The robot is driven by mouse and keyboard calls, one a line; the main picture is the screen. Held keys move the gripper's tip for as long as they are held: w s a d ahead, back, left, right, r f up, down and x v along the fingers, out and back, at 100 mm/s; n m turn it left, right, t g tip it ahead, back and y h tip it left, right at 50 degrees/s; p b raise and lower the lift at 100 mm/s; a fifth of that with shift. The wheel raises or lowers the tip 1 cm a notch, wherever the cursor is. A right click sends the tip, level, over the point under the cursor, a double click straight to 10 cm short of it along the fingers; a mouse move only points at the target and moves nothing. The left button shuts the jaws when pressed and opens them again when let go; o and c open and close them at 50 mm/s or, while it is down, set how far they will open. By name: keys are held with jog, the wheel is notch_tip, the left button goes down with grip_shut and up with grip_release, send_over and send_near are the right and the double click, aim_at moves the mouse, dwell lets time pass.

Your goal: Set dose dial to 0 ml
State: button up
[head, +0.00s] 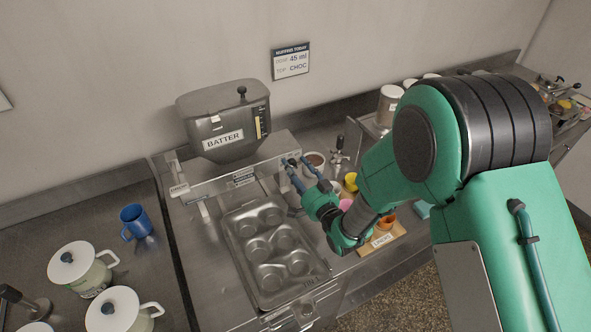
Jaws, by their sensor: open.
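The batter dispenser (222,124) is a grey metal hopper with a "BATTER" label, standing against the back wall. A slim yellow-and-black scale (258,127) is on its right front. My gripper (297,161) is open at the right end of this ledge, below and right of the hopper. I cannot tell whether its fingers touch anything. My gripper and arm hide part of the counter there.
A muffin tin (232,226) lies below the dispenser. Small coloured cups, including a yellow one (351,181), are right of my gripper.

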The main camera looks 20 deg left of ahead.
jog(key=c, duration=1.2)
jog(key=shift+f+n+b, duration=0.2)
jog(key=shift+n+b, duration=0.2)
jog(key=shift+b, duration=0.2)
jog(key=n+b, duration=0.5)
jog(key=b, duration=0.1)
jog(key=shift+d+f+n, duration=0.1)
jog(key=shift+f+n, duration=0.05)
jog(key=shift+n, duration=0.25)
jog(key=shift+n+b, duration=0.85)
jog(key=shift+n, duration=0.35)
